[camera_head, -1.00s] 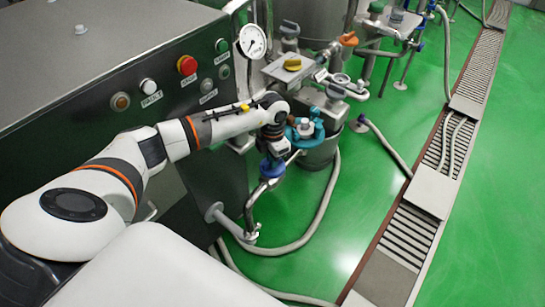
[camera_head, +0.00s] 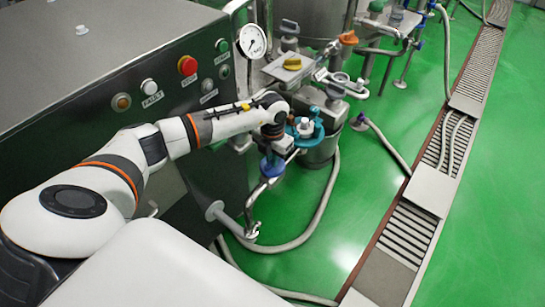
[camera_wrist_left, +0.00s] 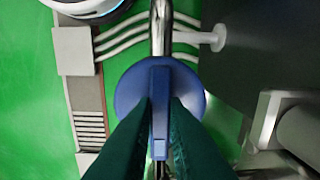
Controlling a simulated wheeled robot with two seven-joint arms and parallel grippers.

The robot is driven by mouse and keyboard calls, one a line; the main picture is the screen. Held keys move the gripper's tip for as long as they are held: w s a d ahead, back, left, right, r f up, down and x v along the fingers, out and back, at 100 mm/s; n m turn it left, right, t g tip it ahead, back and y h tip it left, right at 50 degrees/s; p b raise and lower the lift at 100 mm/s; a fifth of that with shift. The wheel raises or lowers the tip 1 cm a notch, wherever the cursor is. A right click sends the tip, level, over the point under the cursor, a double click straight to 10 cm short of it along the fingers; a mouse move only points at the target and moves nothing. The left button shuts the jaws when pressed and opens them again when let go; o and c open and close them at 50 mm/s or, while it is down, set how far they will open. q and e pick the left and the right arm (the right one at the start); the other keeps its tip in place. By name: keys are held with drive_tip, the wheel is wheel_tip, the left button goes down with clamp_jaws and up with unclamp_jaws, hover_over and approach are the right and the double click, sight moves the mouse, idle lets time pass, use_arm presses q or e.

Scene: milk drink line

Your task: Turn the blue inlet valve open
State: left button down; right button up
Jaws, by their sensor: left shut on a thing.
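The blue inlet valve (camera_head: 272,168) sits on a metal pipe beside the steel cabinet in the head view. In the left wrist view it is a round blue disc (camera_wrist_left: 128,88) with a raised bar handle (camera_wrist_left: 160,105) across its middle, roughly in line with the pipe. My left gripper (camera_wrist_left: 160,125) has its two dark green fingers on either side of this bar and is shut on it. In the head view my left wrist is above the valve and hides part of it. My right gripper is not in view.
A steel cabinet with buttons (camera_head: 187,66) stands at the left. A gauge (camera_head: 252,41), a yellow valve (camera_head: 292,63) and an orange valve (camera_head: 348,38) are behind. A grey hose (camera_head: 322,205) curves over the green floor. A floor drain (camera_head: 410,232) runs at the right.

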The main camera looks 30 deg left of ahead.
use_arm(q)
drive_tip(key=shift+r, duration=0.1)
drive_tip(key=c, duration=1.5)
unclamp_jaws()
drive_tip(key=shift+o, duration=0.2)
wheel_tip(320, 180, up, 12)
